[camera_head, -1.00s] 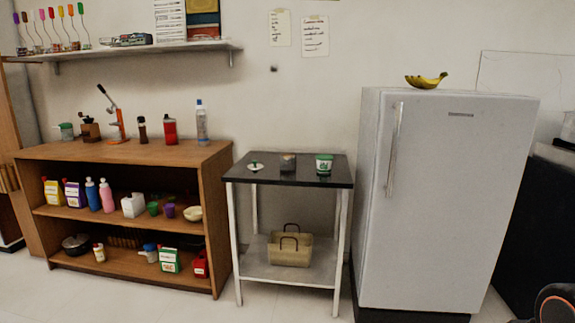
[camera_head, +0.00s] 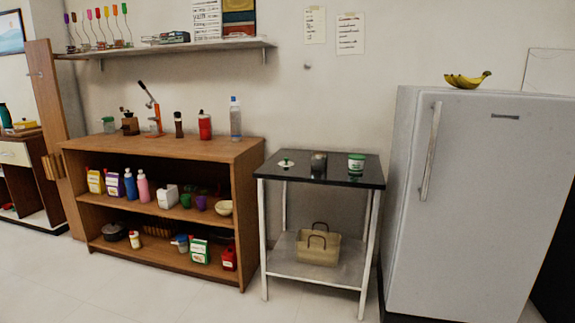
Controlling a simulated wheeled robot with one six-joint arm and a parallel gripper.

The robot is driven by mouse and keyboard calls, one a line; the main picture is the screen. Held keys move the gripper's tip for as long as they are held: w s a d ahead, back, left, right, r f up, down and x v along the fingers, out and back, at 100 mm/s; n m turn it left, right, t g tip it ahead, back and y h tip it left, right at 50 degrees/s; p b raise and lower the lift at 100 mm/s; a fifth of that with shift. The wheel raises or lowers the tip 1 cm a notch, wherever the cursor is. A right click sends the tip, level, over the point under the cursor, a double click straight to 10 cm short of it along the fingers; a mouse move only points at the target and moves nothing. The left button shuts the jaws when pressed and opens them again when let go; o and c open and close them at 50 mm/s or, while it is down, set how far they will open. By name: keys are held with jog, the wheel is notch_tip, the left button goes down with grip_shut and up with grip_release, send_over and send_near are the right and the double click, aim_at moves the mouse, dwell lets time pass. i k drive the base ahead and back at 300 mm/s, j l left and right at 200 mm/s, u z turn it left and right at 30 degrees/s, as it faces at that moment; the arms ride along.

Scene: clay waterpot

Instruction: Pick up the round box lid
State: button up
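A small white disc with a green knob (camera_head: 286,163) lies flat on the black-topped side table (camera_head: 330,178), near its left end; it looks like the round box lid. A grey-brown round pot or box (camera_head: 318,161) stands to its right; whether it is open on top is too small to tell. A white and green tub (camera_head: 356,163) stands further right on the same top. My gripper is not in view.
A wooden shelf unit (camera_head: 160,150) with bottles and boxes stands close left of the side table. A white fridge (camera_head: 465,200) with bananas (camera_head: 467,80) on top stands right. A basket (camera_head: 318,246) sits on the table's lower shelf. The floor in front is clear.

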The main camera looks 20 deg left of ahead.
aim_at(286, 163)
jog(key=i+j+u, duration=0.3)
jog(key=i+j, duration=0.9)
jog(key=j, duration=0.1)
